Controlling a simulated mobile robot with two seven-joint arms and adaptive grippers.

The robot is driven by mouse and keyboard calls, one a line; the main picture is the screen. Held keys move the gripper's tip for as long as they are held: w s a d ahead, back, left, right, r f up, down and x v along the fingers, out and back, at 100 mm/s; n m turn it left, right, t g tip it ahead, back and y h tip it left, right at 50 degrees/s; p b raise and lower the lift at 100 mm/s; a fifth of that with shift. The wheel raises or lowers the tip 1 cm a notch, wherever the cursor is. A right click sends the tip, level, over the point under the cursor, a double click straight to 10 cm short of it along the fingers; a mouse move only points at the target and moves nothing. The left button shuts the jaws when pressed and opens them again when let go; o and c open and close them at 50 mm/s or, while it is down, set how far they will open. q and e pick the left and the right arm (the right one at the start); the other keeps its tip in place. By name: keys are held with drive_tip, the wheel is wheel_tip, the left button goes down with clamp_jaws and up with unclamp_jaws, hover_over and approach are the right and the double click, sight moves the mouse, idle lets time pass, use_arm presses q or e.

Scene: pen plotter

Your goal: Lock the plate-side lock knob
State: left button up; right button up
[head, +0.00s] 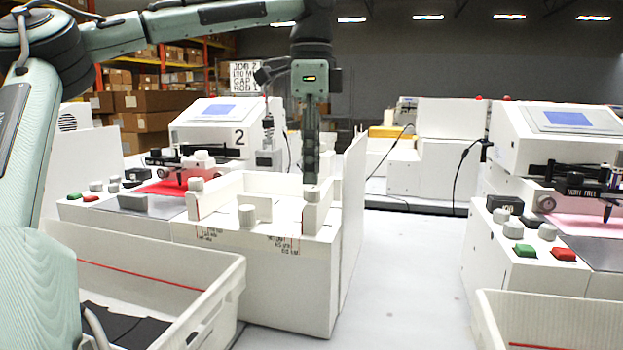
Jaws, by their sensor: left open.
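My left arm comes in from the left and over the top. My left gripper (311,180) points straight down, with its fingers seen edge-on, open. Its tips are at a short grey knob (311,194) on the right of the white box-shaped unit at the front of plotter 2 (215,125). I cannot tell whether the tips touch the knob. No readable label shows which is the plate-side lock knob. My right gripper is not in view.
A tall white panel (352,205) stands close to the right of my gripper. A white bin (215,300) is at front left, another bin (550,322) at front right. A second plotter (560,130) stands at the right. The grey surface between the machines (410,260) is clear.

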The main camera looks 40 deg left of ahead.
sight(312, 189)
use_arm(q)
wheel_tip(312, 189, up, 9)
drive_tip(key=shift+f, duration=0.15)
idle(0.7)
